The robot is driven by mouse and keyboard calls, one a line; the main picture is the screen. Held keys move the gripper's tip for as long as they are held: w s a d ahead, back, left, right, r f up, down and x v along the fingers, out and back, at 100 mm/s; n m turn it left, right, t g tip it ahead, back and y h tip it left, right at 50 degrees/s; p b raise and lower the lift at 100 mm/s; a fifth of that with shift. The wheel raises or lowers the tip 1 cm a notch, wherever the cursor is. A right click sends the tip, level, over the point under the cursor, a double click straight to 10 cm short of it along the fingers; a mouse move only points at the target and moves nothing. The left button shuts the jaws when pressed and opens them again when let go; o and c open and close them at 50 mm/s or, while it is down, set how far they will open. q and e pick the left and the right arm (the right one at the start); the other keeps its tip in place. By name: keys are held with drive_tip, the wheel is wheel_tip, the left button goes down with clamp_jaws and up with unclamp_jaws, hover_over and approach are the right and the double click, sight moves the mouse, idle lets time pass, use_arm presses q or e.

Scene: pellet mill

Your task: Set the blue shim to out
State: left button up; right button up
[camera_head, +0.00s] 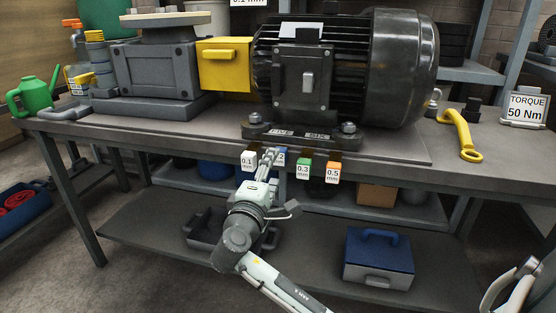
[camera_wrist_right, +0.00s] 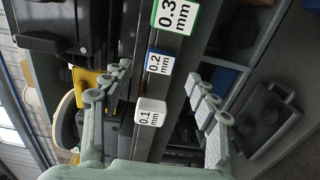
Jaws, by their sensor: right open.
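The blue shim's tab (camera_head: 281,157), marked 0.2 mm, shows at the bench's front edge below the motor foot, partly hidden by my right fingers in the head view. It shows clear in the right wrist view (camera_wrist_right: 160,62). My right gripper (camera_head: 270,153) is at the tabs, open. In the wrist view the blue tab lies between and slightly beyond the fingertips (camera_wrist_right: 160,75), with no visible contact. The white 0.1 mm tab (camera_wrist_right: 150,112) lies between the fingers, nearer the palm; it also shows in the head view (camera_head: 248,160).
The green 0.3 mm tab (camera_head: 303,169) and orange 0.5 mm tab (camera_head: 333,172) are just right of the blue one. The black motor (camera_head: 345,65) stands above. A yellow wrench (camera_head: 459,135) lies right on the bench (camera_head: 395,147). A blue-lidded toolbox (camera_head: 379,257) sits on the lower shelf.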

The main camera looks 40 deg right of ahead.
sight(279, 159)
drive_tip(key=shift+x, duration=2.25)
drive_tip(key=shift+c, duration=0.5)
clamp_jaws()
